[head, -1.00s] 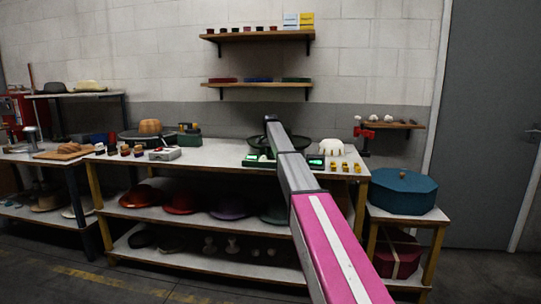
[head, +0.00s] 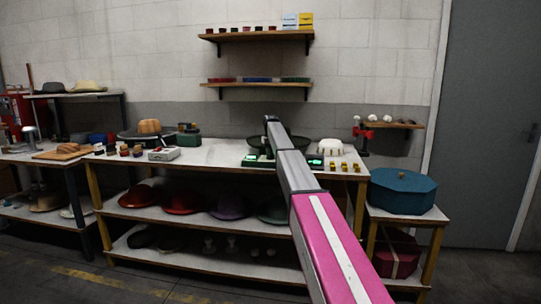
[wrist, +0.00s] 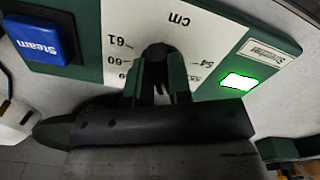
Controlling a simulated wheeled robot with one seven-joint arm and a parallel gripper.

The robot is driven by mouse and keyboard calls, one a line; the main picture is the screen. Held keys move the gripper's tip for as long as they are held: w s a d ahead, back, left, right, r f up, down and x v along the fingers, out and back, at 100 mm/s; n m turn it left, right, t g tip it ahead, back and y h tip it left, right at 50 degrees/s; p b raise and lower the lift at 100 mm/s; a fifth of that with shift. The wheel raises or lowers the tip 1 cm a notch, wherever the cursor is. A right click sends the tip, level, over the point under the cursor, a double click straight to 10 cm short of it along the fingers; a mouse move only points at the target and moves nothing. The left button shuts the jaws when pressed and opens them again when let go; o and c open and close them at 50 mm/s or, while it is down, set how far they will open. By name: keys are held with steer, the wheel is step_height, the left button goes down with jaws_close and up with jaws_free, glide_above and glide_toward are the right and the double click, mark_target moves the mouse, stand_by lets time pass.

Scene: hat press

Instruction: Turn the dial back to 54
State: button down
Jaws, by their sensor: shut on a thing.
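The dial (wrist: 157,54) is a small black knob on a white and green panel (wrist: 185,22) marked "cm" in the wrist view. My gripper (wrist: 158,76) is shut on the dial, with its dark green fingers on either side of it. The scale reads upside down in this view: 61 and 60 lie to the left of the dial, 55 and 54 to the right. The fingers cover part of the scale, and I cannot tell which number the dial points at. In the head view, my arm hides the dial and my gripper.
A blue Steam button (wrist: 42,38) is left of the dial. A lit green light (wrist: 239,81) is at right, below a label (wrist: 266,48). In the head view, the workbench (head: 215,150) carries a black round plate (head: 299,142) and small yellow blocks (head: 344,166). A blue box (head: 403,190) stands at right.

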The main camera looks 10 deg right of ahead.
steer(key=n, duration=0.4)
steer(key=shift+w+d+n, duration=0.1)
steer(key=shift+d+n, duration=0.05)
steer(key=shift+n, duration=0.15)
steer(key=n, duration=0.3)
steer(key=shift+w+d+n, duration=0.1)
steer(key=shift+n, duration=0.3)
steer(key=n, duration=0.3)
steer(key=shift+w, duration=0.1)
steer(key=shift+w+d+n, duration=0.1)
steer(key=shift+n, duration=1.9)
steer(key=c, duration=1)
jaws_free()
steer(key=shift+c, duration=0.2)
steer(key=shift+r, duration=0.15)
